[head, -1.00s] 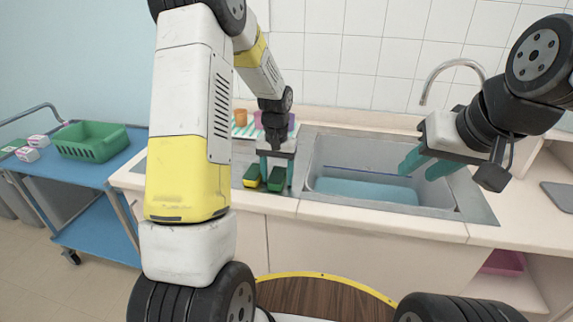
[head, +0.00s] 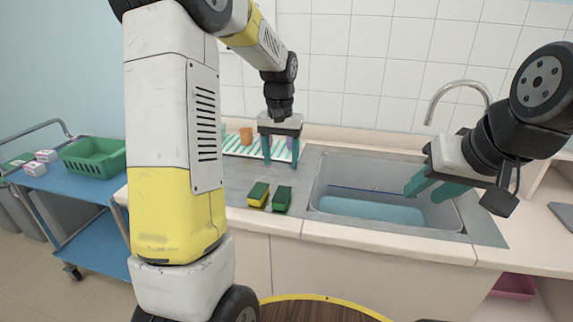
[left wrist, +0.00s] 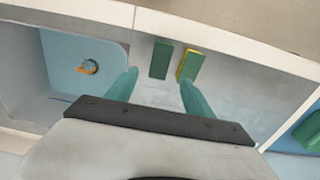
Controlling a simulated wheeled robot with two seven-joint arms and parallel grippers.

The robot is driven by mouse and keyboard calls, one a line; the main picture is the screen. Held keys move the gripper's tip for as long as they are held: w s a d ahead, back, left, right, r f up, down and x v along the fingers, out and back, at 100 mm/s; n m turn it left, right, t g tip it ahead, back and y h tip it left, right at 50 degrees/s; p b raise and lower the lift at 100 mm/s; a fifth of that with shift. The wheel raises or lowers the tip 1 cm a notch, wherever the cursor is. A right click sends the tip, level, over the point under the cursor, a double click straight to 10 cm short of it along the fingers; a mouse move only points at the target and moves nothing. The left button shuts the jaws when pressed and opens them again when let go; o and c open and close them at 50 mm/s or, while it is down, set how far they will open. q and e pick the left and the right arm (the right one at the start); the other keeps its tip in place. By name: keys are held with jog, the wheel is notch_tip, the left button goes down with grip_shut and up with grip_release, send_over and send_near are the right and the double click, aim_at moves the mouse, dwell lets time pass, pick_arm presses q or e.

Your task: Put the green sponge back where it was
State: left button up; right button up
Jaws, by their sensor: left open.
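The green sponge (head: 282,198) lies on the grey counter strip just left of the sink; it also shows in the left wrist view (left wrist: 160,60). A green sponge with a yellow side (head: 258,194) lies beside it on the left, with a small gap; the left wrist view shows it too (left wrist: 190,65). My left gripper (head: 281,157) is open and empty, raised above and behind the sponges. In the left wrist view its fingers (left wrist: 158,83) are wide apart and touch neither sponge. My right gripper (head: 423,194) is open and empty over the sink.
The sink (head: 325,183) holds blue liquid, with a tap (head: 432,108) behind it. A striped mat (head: 240,150) with an orange cup (head: 246,136) is at the back. A blue trolley (head: 75,185) with a green basket (head: 95,158) stands left. The counter around the sponges is clear.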

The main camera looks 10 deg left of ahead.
pick_arm(q)
jog(key=s+d+r+t+h, duration=0.1)
jog(key=s+r+t, duration=0.2)
jog(key=s, duration=0.8)
jog(key=s+d+r+t+h, duration=0.1)
jog(key=s+r+t, duration=0.2)
jog(key=s+r, duration=0.4)
jog(key=s, duration=0.5)
jog(key=shift+s+r, duration=0.15)
jog(key=shift+s, duration=0.15)
jog(key=shift+d, duration=0.1)
